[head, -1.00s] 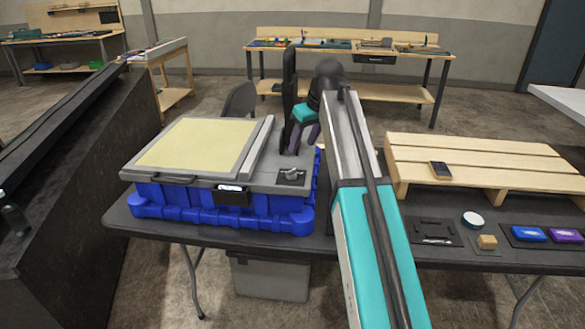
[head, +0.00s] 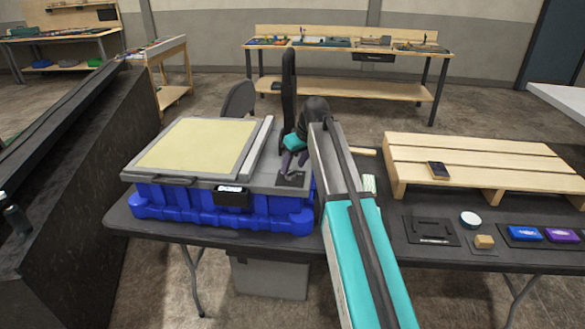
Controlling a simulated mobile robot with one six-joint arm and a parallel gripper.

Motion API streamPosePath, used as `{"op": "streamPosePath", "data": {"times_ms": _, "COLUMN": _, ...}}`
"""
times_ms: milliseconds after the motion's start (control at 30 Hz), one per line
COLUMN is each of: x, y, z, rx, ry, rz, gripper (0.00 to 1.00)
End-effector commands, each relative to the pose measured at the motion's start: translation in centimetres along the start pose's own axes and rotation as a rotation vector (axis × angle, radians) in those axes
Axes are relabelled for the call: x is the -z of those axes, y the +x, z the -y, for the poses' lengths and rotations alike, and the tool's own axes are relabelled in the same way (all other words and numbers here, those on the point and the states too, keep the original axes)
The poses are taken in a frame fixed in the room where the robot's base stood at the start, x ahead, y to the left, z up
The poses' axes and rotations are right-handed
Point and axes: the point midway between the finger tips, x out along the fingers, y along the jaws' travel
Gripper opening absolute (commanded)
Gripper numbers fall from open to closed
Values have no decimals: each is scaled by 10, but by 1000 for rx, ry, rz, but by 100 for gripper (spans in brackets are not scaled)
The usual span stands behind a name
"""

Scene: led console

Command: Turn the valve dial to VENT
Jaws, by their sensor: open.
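The console (head: 255,185) has a grey top with a pale yellow panel and stands in a blue base on the table. The valve dial (head: 290,177) sits on a small dark plate at the front right of the console top. My gripper (head: 293,167) points down right at the dial, with its dark purple fingers open. The fingers cover part of the dial, and I cannot tell whether they touch it. The dial's pointing direction and any VENT marking are too small or hidden to read.
My arm spans the table just right of the console. A wooden pallet (head: 480,152) with a phone (head: 438,170) lies at the right. In front of it are a round white-topped tin (head: 470,219), a small wooden block (head: 484,241), and blue (head: 526,233) and purple (head: 563,235) items.

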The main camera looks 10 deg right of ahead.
Motion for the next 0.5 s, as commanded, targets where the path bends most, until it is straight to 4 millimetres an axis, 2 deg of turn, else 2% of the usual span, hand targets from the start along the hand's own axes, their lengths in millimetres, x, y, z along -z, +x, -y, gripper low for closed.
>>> {"op": "streamPosePath", "data": {"times_ms": 200, "x": 1, "y": 20, "z": 1, "rx": 1, "ry": -1, "rz": 1, "gripper": 48}}
{"op": "streamPosePath", "data": {"times_ms": 500, "x": 1, "y": 30, "z": 1, "rx": 0, "ry": -2, "rz": 0, "gripper": 48}}
